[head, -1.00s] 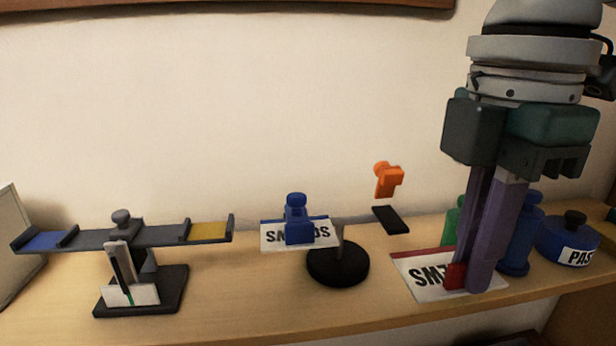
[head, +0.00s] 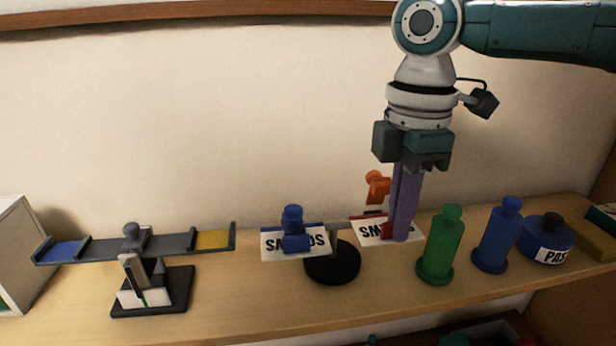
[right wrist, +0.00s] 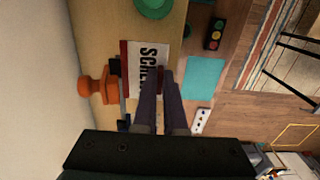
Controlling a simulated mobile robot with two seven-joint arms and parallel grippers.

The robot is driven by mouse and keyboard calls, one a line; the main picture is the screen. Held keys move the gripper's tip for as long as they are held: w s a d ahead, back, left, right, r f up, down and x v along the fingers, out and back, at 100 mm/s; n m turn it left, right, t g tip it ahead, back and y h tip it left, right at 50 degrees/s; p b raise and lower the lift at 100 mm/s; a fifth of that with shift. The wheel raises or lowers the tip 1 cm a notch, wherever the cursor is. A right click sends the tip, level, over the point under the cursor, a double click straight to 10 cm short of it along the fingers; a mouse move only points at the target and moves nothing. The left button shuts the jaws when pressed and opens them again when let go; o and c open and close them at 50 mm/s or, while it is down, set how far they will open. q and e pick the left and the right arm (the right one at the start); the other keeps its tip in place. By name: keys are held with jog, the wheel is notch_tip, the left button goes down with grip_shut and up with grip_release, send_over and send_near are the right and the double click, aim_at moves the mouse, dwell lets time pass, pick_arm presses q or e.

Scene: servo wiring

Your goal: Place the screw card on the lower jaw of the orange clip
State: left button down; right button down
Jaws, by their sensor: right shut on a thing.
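The screw card (head: 376,232), white with black letters and a red edge strip, is in my right gripper (head: 403,236), which is shut on it. It also shows in the right wrist view (right wrist: 145,60), partly hidden by the fingers of the gripper (right wrist: 163,78). The orange clip (head: 378,186) is right behind the card in the head view and beside its red edge in the wrist view (right wrist: 96,86). The card covers most of the clip's dark lower jaw (head: 374,212). I cannot tell whether card and jaw touch. My left gripper is not in view.
A blue clip (head: 293,240) holds another lettered card on a stand with a round black base (head: 333,264). Green (head: 440,247) and blue (head: 497,238) weights stand to the right of the card. A grey balance (head: 133,240) stands at the left. The front shelf edge is clear.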

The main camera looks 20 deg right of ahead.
jog(key=shift+f, duration=0.1)
jog(key=shift+f, duration=0.15)
jog(key=c, duration=1)
grip_release()
